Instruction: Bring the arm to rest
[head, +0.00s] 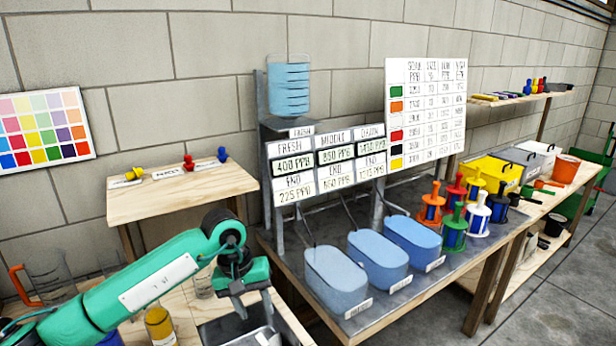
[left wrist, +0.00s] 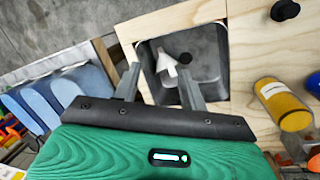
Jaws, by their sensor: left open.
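My left arm (head: 130,290) is green and comes in from the left in the head view. Its gripper (head: 253,305) points down over a dark grey basin (head: 215,332) set in the wooden bench. In the left wrist view the two fingers of the gripper (left wrist: 162,84) are spread apart with nothing held between them. The basin (left wrist: 216,62) lies beyond the fingertips, with a white pointed item (left wrist: 167,64) and a small dark round item inside. My right gripper is not in view.
Three blue tanks (head: 378,258) stand on the grey-topped table right of the arm. A yellow-filled bottle (head: 160,326) and a glass jug (head: 48,277) are near the arm. A wooden shelf (head: 180,195) is behind.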

